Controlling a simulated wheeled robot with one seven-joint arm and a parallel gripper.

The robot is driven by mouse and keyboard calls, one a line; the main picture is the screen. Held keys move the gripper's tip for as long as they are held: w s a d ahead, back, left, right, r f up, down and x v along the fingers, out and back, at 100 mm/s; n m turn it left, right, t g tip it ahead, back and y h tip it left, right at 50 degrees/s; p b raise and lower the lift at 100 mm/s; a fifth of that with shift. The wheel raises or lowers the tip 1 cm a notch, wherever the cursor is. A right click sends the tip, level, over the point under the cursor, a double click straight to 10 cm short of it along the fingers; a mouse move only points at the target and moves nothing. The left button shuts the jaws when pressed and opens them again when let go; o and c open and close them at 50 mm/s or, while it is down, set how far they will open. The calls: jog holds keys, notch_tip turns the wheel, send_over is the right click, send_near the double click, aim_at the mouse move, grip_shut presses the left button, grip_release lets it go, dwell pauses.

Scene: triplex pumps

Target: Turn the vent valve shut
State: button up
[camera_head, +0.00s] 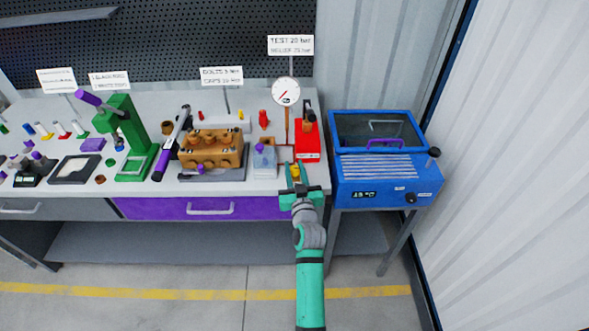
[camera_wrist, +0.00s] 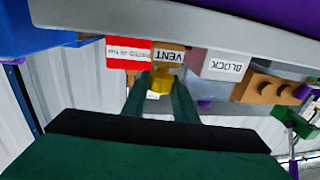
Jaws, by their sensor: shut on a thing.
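The vent valve shows as a yellow knob (camera_wrist: 159,83) under a label reading VENT (camera_wrist: 169,57) in the wrist view. In the head view the yellow knob (camera_head: 295,171) is small, at the bench's front right, partly hidden by my gripper. My gripper (camera_wrist: 161,90) has its two green fingers on either side of the knob and is shut on it. In the head view my gripper (camera_head: 294,176) reaches the knob from the front. The exact turn angle of the knob cannot be told.
A red test pump unit (camera_head: 307,142) stands just behind and right of the knob. A pressure gauge (camera_head: 286,92) rises behind it. An orange pump block (camera_head: 211,150) sits to the left. A blue cabinet (camera_head: 385,183) stands right of the bench. The floor in front is clear.

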jog(key=shift+a+m+h, duration=0.1)
jog(key=shift+m+h, duration=1.1)
jog(key=shift+h, duration=0.7)
jog(key=shift+a+m+h, duration=0.1)
jog(key=shift+m+h, duration=1.1)
jog(key=shift+h, duration=0.7)
jog(key=shift+m+g+h, duration=0.6)
jog(key=shift+h, duration=0.4)
jog(key=m+g+h, duration=0.2)
jog(key=h, duration=0.1)
jog(key=shift+m+h, duration=0.3)
jog(key=shift+m, duration=0.1)
jog(key=shift+d+m+g+h, duration=0.2)
jog(key=shift+m+g+h, duration=1.3)
jog(key=shift+g+h, duration=0.3)
jog(key=o, duration=1)
jog(key=shift+f, duration=0.1)
jog(key=shift+o, duration=0.2)
jog(key=shift+a, duration=0.1)
